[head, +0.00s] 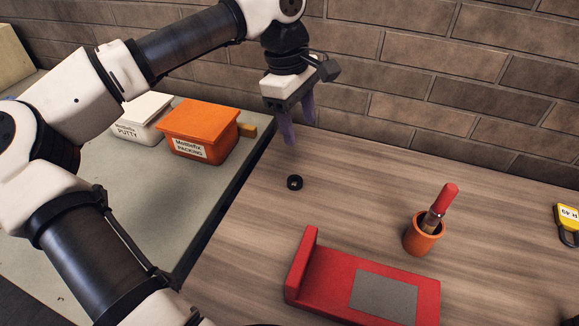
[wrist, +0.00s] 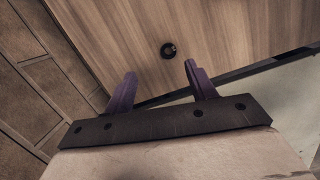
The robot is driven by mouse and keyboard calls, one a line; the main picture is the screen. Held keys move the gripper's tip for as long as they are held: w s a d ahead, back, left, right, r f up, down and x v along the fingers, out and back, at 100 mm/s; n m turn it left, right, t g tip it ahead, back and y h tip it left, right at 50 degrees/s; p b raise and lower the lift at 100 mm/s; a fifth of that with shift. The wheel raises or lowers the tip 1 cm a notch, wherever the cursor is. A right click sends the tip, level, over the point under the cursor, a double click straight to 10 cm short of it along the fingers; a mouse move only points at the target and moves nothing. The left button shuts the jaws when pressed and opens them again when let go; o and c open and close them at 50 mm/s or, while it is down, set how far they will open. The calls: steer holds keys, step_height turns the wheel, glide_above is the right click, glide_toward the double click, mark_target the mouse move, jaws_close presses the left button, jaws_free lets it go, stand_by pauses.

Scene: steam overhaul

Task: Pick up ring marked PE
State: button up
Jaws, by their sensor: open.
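A small black ring (head: 295,183) lies flat on the wooden bench, near the bench's left edge. It has a pale marking on top, too small to read. It also shows in the wrist view as a dark ring (wrist: 169,50) beyond the fingertips, roughly between their lines. My gripper (head: 298,130) is above the bench, higher than the ring and toward the wall, pointing down. In the wrist view my gripper (wrist: 160,75) has its two purple fingers apart with nothing between them.
A red stand with a grey pad (head: 386,297) lies at the front. An orange pot (head: 423,236) holds a red-handled brush (head: 440,205). A yellow tag (head: 567,220) is at far right. Orange packing (head: 200,126) and white putty (head: 144,117) boxes stand left. A brick wall (head: 420,75) bounds the back.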

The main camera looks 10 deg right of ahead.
steer(key=shift+y, duration=0.3)
steer(key=f, duration=0.8)
steer(key=shift+w+a, duration=0.1)
steer(key=shift+a, duration=0.3)
steer(key=shift+s+f+p, duration=0.2)
steer(key=shift+f+p, duration=0.55)
steer(key=shift+f, duration=2.4)
steer(key=c, duration=1)
steer(key=shift+c, duration=0.2)
steer(key=shift+r, duration=0.15)
